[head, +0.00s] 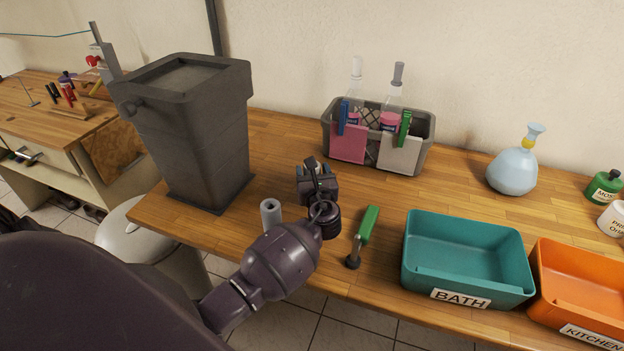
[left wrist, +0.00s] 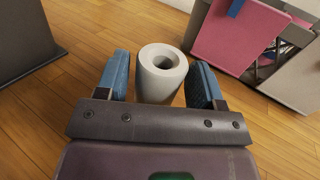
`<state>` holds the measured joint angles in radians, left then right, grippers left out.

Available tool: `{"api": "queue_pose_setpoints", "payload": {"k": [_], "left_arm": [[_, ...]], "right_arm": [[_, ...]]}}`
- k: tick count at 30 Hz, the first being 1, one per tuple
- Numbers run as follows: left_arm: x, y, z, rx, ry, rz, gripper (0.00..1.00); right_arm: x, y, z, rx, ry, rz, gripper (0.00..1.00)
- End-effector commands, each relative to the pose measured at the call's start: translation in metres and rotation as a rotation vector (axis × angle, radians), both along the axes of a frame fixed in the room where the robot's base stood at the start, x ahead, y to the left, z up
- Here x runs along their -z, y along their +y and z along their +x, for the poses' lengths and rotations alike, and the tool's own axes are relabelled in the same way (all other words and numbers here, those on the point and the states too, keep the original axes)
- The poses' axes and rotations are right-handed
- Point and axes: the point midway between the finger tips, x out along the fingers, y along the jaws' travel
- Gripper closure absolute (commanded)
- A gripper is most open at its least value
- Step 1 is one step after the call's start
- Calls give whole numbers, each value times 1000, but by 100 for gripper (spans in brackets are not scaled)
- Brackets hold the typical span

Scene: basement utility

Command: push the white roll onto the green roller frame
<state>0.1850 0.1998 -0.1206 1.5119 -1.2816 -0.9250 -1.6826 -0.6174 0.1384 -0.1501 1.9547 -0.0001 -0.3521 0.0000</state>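The white roll (left wrist: 162,80), a short hollow cylinder, stands with its hole facing up in the left wrist view. It is between the two blue fingers of my left gripper (left wrist: 163,85), which are apart with narrow gaps beside the roll; I see no clear grip. In the head view my left gripper (head: 312,168) is low over the table, and its hand hides most of what is between the fingers. My right gripper is not in view.
A pale grey hollow cylinder (head: 270,216) stands left of my wrist. A tall dark bin (head: 195,140) is at left. A grey caddy (head: 378,150) with bottles and cloths stands behind. Teal (head: 466,255) and orange (head: 580,290) trays are at right.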

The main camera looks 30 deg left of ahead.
Motion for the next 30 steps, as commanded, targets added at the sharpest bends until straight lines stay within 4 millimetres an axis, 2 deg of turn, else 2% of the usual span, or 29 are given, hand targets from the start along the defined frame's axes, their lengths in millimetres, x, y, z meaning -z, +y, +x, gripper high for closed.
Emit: {"api": "queue_pose_setpoints", "payload": {"k": [1,7,17,23,30], "left_arm": [[0,0,0,0,0,0,46],[0,0,0,0,0,0,77],[-5,0,0,0,-2,-1,78],[-33,0,0,0,-7,-2,78],[-95,-1,0,1,-8,-1,78]], "right_arm": [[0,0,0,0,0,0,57],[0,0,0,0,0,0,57],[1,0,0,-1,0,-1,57],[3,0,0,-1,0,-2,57],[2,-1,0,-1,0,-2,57]]}}
